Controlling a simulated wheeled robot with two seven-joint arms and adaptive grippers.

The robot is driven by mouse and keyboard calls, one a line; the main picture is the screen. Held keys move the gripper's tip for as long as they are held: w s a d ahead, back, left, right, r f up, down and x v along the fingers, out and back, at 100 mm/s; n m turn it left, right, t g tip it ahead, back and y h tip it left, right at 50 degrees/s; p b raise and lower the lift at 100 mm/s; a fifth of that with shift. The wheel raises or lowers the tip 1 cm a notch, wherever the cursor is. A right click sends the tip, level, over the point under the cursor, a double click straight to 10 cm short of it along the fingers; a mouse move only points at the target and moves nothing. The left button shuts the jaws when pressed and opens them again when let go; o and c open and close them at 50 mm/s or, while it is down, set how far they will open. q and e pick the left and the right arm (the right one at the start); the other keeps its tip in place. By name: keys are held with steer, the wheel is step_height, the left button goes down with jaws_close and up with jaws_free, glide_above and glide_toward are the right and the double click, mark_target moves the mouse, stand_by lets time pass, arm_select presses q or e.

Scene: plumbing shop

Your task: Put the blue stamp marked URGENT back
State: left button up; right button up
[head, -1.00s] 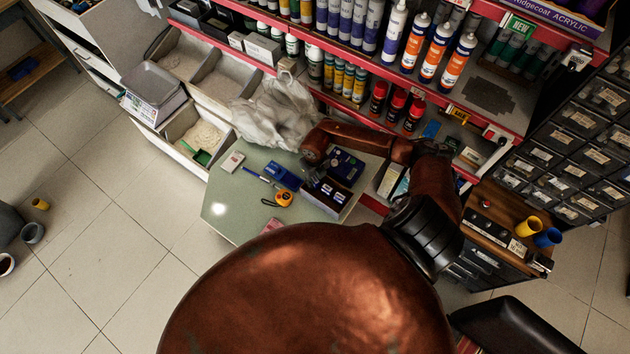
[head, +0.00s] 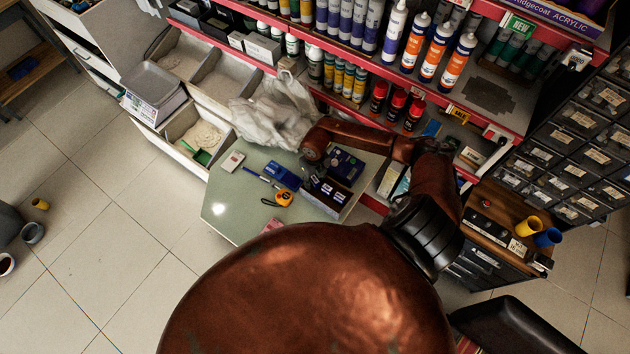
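A small dark box (head: 322,204) stands near the right edge of the pale green table. Several small blue-and-white stamp tops (head: 328,187) show in it. The URGENT marking is too small to read, so I cannot tell which stamp is which. My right gripper (head: 316,172) points down at the back left of the box, close above the stamps. Its fingers are dark, small and partly hidden by my wrist, so I cannot tell whether they are open or hold anything. My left gripper is not in view.
The pale green table (head: 232,218) also holds a blue pad (head: 284,175), a yellow tape measure (head: 284,198), a blue pen, a white box (head: 233,161) and a dark blue box (head: 346,166). A plastic bag (head: 275,112) lies behind. The table's left front is clear.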

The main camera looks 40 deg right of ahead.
mark_target(315, 179)
step_height(315, 179, up, 11)
steer(key=shift+r+b, duration=0.15)
steer(key=shift+b, duration=0.55)
stand_by(0.8)
